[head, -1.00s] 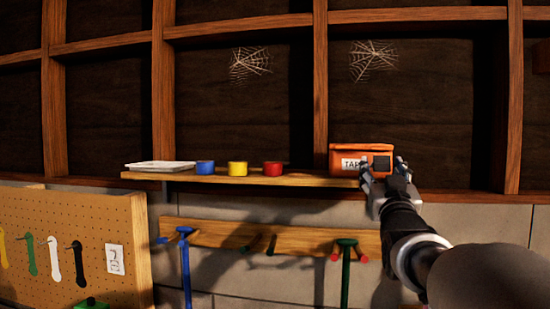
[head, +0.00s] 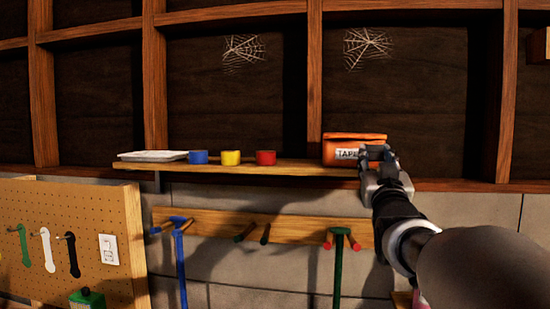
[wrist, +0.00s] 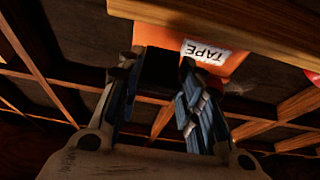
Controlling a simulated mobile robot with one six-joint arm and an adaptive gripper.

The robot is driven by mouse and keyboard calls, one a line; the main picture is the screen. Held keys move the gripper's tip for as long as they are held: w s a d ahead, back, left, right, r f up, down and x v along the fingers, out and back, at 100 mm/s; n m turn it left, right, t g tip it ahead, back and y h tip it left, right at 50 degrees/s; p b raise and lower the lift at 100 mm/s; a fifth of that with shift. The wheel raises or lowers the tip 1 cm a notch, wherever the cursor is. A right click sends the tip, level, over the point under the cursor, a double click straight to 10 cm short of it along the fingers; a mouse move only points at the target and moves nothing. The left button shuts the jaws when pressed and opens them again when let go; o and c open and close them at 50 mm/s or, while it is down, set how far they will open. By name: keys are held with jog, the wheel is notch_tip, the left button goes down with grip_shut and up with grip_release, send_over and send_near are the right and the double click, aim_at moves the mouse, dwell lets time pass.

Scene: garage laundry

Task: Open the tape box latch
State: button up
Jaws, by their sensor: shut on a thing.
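The orange tape box (head: 336,150) stands at the right end of the wooden shelf, with a white TAPE label (head: 346,153) on its front. Its lid looks down in the head view. My gripper (head: 376,153) is at the right part of the box front and hides the latch there. In the wrist view, which is upside down, the orange box (wrist: 165,37) and its label (wrist: 205,52) show beyond my fingers. The black latch (wrist: 160,68) lies between the fingers of my gripper (wrist: 158,84), which is shut on it.
The wooden shelf (head: 215,167) also carries a white tray (head: 153,156) and blue (head: 198,157), yellow (head: 231,158) and red (head: 265,158) tape rolls to the left of the box. Below are a peg rail (head: 270,230) with hanging tools and a pegboard (head: 70,225). Room in front is open.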

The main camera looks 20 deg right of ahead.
jog(key=shift+c, duration=0.5)
jog(key=shift+r+g+y+p, duration=0.35)
jog(key=shift+r+p, duration=0.3)
jog(key=shift+p, duration=0.35)
jog(key=shift+r+g+y+p, duration=0.25)
jog(key=shift+g+p, duration=0.4)
jog(key=shift+p, duration=0.45)
jog(key=shift+f, duration=0.15)
jog(key=o, duration=1.1)
jog(key=shift+f, duration=0.1)
jog(key=shift+c, duration=0.2)
